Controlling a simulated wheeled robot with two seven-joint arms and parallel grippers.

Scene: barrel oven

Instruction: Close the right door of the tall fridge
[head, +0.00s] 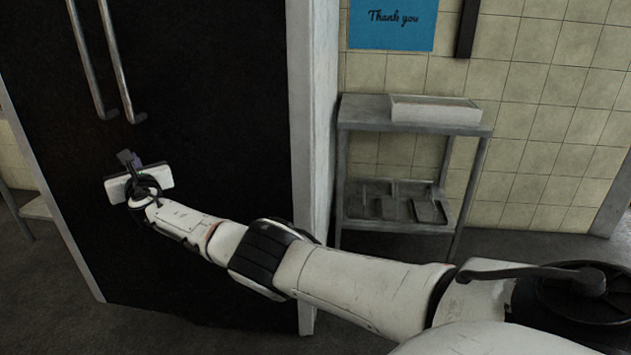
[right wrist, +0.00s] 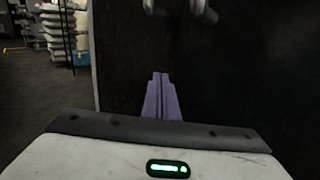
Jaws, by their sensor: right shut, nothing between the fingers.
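The tall fridge has a black front (head: 215,130), also filling the right of the right wrist view (right wrist: 250,75). Two long metal bar handles, the left (head: 86,60) and the right (head: 118,62), hang side by side. I see no clear gap between the doors; the seam is too dark to tell. My right gripper (head: 130,158) is in front of the black front, just below the handles. Its purple fingers (right wrist: 162,97) are shut and empty, pointing at the dark panel. Whether they touch it I cannot tell. My left gripper is out of view.
A pale grey side panel (head: 312,120) edges the fridge on the right. Beyond it stands a metal shelf table (head: 365,108) with a white tray (head: 435,109) on top. Shelves with pale stacked goods (right wrist: 62,35) show beyond the fridge's left edge, with open floor.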

